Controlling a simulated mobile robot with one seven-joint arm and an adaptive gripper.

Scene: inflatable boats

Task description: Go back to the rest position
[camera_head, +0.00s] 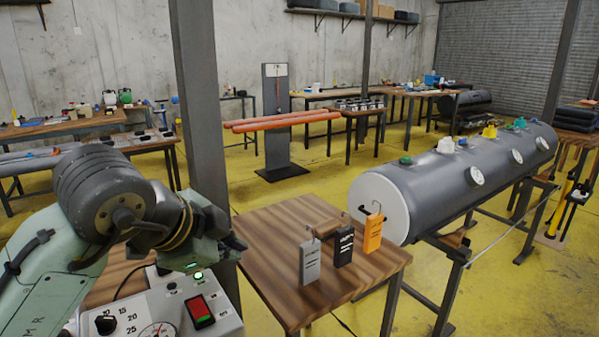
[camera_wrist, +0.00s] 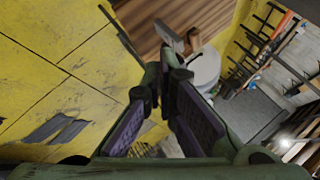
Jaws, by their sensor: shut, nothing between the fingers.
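My gripper (camera_head: 236,243) is at the end of my green-grey arm on the left of the head view. It hangs above the left part of a brown wooden table (camera_head: 280,230), beside the control box. In the wrist view my gripper (camera_wrist: 166,68) has its fingertips together with nothing between them. Past the fingertips the wrist view shows part of the wooden table (camera_wrist: 190,15) and a grey tag.
A control box (camera_head: 160,315) with a red switch stands below my arm. Grey, black and orange tags (camera_head: 373,233) stand on the table. A dark post (camera_head: 200,100) rises behind my gripper. A long grey tube (camera_head: 450,175) lies on a stand at right. Yellow floor is open beyond.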

